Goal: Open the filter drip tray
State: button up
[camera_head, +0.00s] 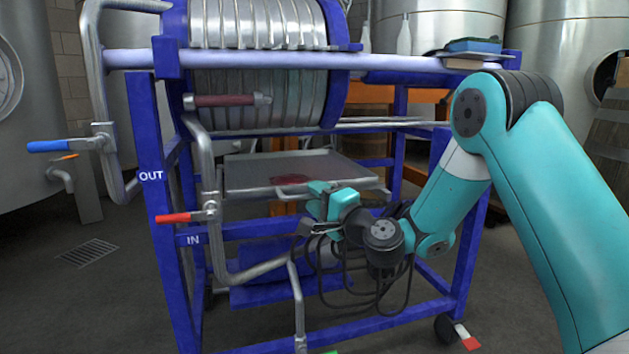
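The filter drip tray (262,171) is a flat grey metal tray under the filter plates, inside the blue frame. A reddish stain (290,180) shows on it. A pale bar like a handle (369,192) runs along its front edge. My gripper (312,212) is at the tray's front edge, near the middle of that bar, and overlaps it in the picture. Its fingertips are small and partly hidden by its own body and cables, so I cannot tell whether they are open or closed, or touching the bar.
The blue filter frame (160,235) stands around the tray. A red-handled valve (187,217) and pipe marked IN are left of my gripper; a blue-handled valve (62,146) is farther left. A lower pipe (297,305) rises in front. Steel tanks (567,45) stand behind. Floor at left is open around a drain grate (88,253).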

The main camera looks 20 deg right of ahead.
jog(key=shift+w+a+r, duration=0.1)
jog(key=shift+w+a, duration=0.1)
jog(key=shift+w, duration=0.35)
grip_shut()
jog(key=shift+s+d, duration=0.1)
